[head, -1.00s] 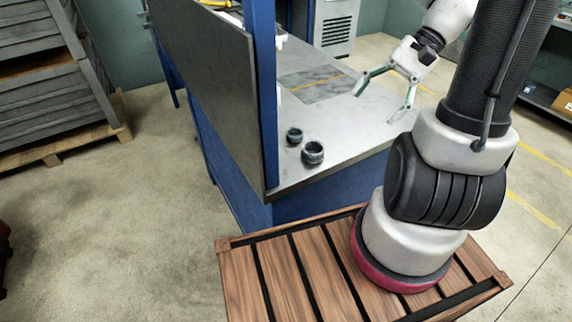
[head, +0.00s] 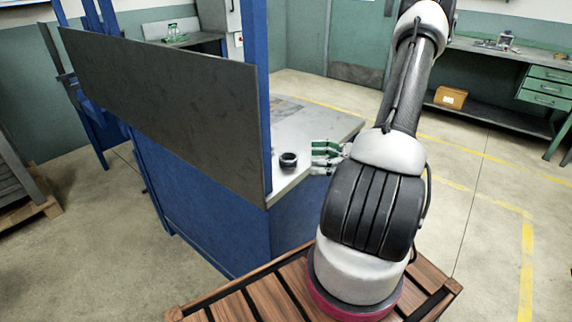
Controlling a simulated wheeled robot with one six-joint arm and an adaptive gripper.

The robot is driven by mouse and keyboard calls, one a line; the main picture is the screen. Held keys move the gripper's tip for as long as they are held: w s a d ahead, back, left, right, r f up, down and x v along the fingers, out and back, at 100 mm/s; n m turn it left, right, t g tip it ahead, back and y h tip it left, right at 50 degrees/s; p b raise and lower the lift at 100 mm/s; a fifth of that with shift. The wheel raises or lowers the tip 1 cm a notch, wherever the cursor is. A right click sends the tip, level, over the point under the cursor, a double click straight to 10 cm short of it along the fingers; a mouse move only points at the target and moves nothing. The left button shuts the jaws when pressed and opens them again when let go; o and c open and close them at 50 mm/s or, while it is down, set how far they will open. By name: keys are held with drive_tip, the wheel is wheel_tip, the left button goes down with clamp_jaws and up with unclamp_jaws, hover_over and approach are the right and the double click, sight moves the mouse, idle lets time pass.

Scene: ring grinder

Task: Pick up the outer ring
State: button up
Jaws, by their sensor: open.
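One dark, round, hollow ring (head: 288,160) sits on the light grey worktop near its front corner, close to the blue post. I cannot tell for sure whether it is the outer ring. Only one ring shows now. My gripper (head: 316,156) is low over the worktop, just to the right of the ring. Its green and grey fingers point left toward the ring and are spread open. A small gap shows between the fingertips and the ring, so nothing is held. My arm hides part of the worktop's right side.
A dark upright panel (head: 165,105) and the blue post (head: 264,90) stand directly left of the ring and block the view behind. The bare worktop (head: 320,122) stretches back. A workbench (head: 500,55) with a cardboard box (head: 451,97) stands farther right.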

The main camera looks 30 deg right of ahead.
sight(293, 157)
drive_tip(key=x, duration=0.7)
drive_tip(key=shift+w+a, duration=0.1)
drive_tip(key=c, duration=1.2)
